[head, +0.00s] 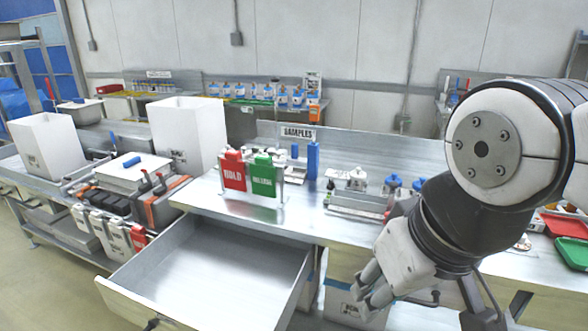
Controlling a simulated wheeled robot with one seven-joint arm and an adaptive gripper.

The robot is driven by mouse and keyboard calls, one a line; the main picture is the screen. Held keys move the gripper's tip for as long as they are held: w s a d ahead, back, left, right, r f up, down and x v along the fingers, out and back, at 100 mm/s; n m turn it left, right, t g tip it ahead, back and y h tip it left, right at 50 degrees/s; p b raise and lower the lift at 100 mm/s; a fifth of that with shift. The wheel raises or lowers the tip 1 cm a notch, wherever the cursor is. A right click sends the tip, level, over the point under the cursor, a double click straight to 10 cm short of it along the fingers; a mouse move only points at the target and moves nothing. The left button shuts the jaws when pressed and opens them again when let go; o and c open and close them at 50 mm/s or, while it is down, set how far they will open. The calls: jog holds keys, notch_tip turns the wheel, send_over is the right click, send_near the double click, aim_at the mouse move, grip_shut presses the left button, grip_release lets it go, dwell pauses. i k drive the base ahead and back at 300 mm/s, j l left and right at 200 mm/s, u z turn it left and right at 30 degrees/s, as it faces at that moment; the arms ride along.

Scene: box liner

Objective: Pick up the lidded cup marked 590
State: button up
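Several small lidded cups stand on the metal bench (300,220) behind the sample rack. One has a pale lid (357,178), and another, with a blue lid (392,183), is to its right. A further blue-topped one (418,185) is partly hidden by my arm. I cannot read any 590 mark on them. My gripper (368,292) hangs low in front of the bench's front edge, right of the open drawer, apart from the cups. Its fingers are small and overlap in this view, so I cannot tell if it is open or shut.
An open, empty drawer (215,265) juts out at the front. White boxes (188,130) are at left. Red (565,225) and green (572,253) trays lie at right.

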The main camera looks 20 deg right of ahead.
aim_at(358, 175)
jog(key=z, duration=0.55)
jog(key=i+j, duration=0.1)
jog(key=i, duration=0.45)
jog(key=i+j+z, duration=0.1)
jog(key=i, duration=0.4)
